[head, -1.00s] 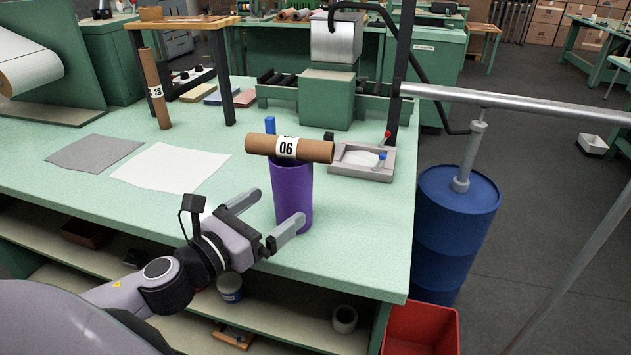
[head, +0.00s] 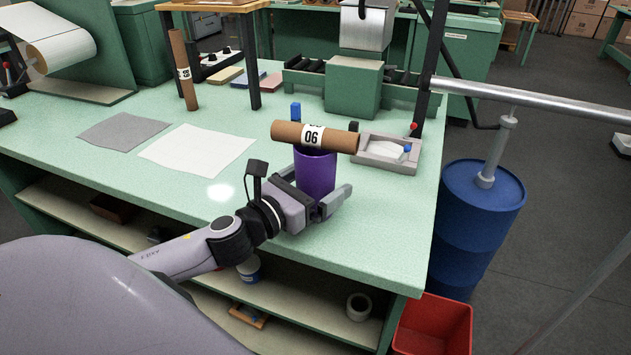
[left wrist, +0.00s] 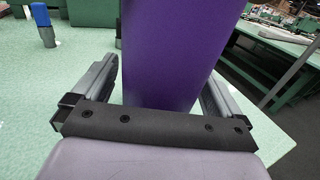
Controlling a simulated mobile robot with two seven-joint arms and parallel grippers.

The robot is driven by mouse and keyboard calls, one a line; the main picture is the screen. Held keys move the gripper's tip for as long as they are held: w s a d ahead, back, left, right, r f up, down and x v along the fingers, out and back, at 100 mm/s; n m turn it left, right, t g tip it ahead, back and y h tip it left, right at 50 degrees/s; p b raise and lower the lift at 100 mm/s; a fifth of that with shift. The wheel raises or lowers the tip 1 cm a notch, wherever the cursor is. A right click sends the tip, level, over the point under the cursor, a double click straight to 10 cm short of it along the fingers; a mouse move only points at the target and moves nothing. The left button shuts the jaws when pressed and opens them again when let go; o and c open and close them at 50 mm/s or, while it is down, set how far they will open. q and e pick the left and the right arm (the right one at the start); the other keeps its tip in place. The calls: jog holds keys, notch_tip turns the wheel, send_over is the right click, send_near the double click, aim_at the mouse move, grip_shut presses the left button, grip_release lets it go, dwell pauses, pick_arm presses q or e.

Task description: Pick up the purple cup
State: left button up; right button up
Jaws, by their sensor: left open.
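The purple cup (head: 316,172) stands upright on the green worktable near its front right part. A brown cardboard tube marked 06 (head: 340,138) lies across its top. My left gripper (head: 328,202) is open, with its fingers on either side of the cup's lower part. In the left wrist view the cup (left wrist: 175,50) fills the space between the two fingers (left wrist: 160,85), and gaps show beside it. The cup's base is hidden behind the gripper in the head view. My right gripper is not in view.
A grey tray (head: 370,153) sits just right of the cup, and a small blue object (head: 296,111) stands behind it. White (head: 195,148) and grey (head: 122,131) sheets lie to the left. A blue drum (head: 478,225) and red bin (head: 432,325) stand beside the table.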

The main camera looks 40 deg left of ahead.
pick_arm(q)
jog(key=shift+w+d, duration=0.1)
jog(key=shift+w, duration=0.55)
jog(key=c, duration=1)
jog(key=shift+r, duration=0.1)
jog(key=shift+c, duration=0.2)
